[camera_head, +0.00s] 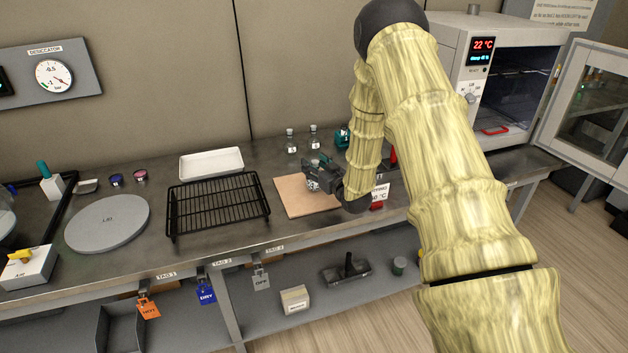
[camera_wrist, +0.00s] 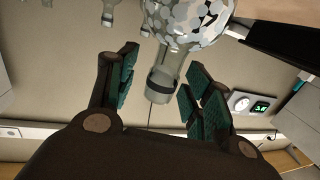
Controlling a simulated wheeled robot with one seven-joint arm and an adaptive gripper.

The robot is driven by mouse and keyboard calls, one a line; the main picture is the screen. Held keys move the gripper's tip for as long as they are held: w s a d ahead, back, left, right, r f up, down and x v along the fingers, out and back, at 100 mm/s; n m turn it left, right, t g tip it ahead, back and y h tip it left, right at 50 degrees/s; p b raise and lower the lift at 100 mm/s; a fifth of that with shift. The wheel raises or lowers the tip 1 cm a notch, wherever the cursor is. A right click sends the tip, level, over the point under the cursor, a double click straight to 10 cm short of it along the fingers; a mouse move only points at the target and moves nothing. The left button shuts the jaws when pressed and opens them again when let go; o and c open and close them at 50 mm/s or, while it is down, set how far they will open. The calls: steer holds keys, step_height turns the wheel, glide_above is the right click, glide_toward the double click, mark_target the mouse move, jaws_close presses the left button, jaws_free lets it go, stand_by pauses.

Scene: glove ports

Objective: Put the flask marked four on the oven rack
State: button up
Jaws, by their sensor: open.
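My gripper (camera_head: 325,180) is low over a tan board on the bench, and its fingers are partly hidden by my arm in the head view. In the wrist view my gripper (camera_wrist: 165,92) is open, with the neck of a glass flask (camera_wrist: 167,75) between its fingers and gaps beside the neck. The flask's round body has a pale, speckled pattern. In the head view this flask (camera_head: 313,184) is mostly hidden. I cannot read a number on it. A black wire rack (camera_head: 218,205) stands empty on the bench, left of the board.
Two small flasks, a left one (camera_head: 291,143) and a right one (camera_head: 314,138), stand behind the board (camera_head: 296,198). A white tray (camera_head: 211,163) lies behind the rack. The oven (camera_head: 482,75) at right has its door (camera_head: 565,110) open. A grey disc (camera_head: 107,222) lies left of the rack.

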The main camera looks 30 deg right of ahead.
jaws_close()
steer(key=shift+r, duration=0.1)
stand_by(0.3)
